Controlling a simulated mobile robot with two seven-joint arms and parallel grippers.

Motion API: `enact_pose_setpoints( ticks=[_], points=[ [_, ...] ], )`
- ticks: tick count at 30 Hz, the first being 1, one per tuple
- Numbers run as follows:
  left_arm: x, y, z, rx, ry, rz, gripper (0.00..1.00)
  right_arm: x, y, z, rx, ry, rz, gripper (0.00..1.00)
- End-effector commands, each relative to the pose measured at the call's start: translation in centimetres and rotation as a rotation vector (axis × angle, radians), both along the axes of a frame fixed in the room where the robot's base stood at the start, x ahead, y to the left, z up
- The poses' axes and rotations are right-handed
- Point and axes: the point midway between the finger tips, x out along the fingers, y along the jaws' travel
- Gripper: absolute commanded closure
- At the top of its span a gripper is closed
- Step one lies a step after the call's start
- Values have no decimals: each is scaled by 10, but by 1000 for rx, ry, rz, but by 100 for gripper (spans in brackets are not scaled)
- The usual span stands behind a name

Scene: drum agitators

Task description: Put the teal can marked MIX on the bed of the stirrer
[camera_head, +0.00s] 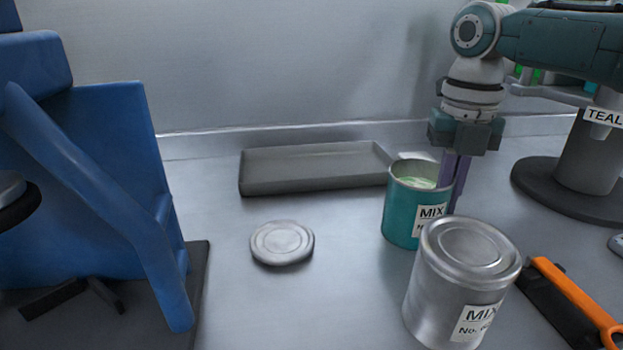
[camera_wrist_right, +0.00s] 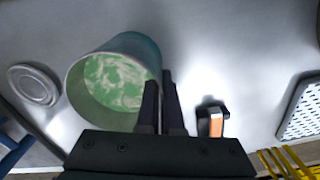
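The teal can marked MIX (camera_head: 402,215) is open at the top, with pale green, swirled contents. It looks upright on the grey table; I cannot tell whether it is slightly lifted. My right gripper (camera_head: 456,185) points down at its right side. In the right wrist view the fingers (camera_wrist_right: 160,105) are close together at the rim of the can (camera_wrist_right: 148,52), apparently one on each side of its wall. A grey stand (camera_head: 590,155) with a round dark base, labelled TEAL, is at the right. The frames do not clearly show which machine is the stirrer. My left gripper is not in view.
A closed silver MIX can (camera_head: 462,285) stands just in front of the teal can. A round lid (camera_head: 282,243) lies to the left, a shallow grey tray (camera_head: 315,180) behind. A blue machine (camera_head: 100,180) fills the left. An orange-handled tool (camera_head: 575,300) lies at the right.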

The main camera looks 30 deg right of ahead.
Motion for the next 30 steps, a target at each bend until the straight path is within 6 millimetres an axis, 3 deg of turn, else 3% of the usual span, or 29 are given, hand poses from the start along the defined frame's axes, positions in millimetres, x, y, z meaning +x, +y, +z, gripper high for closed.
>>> enact_pose_setpoints(
  ticks=[30],
  points=[
    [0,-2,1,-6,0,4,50,1,0,6,1,-3,0,100]
  ],
)
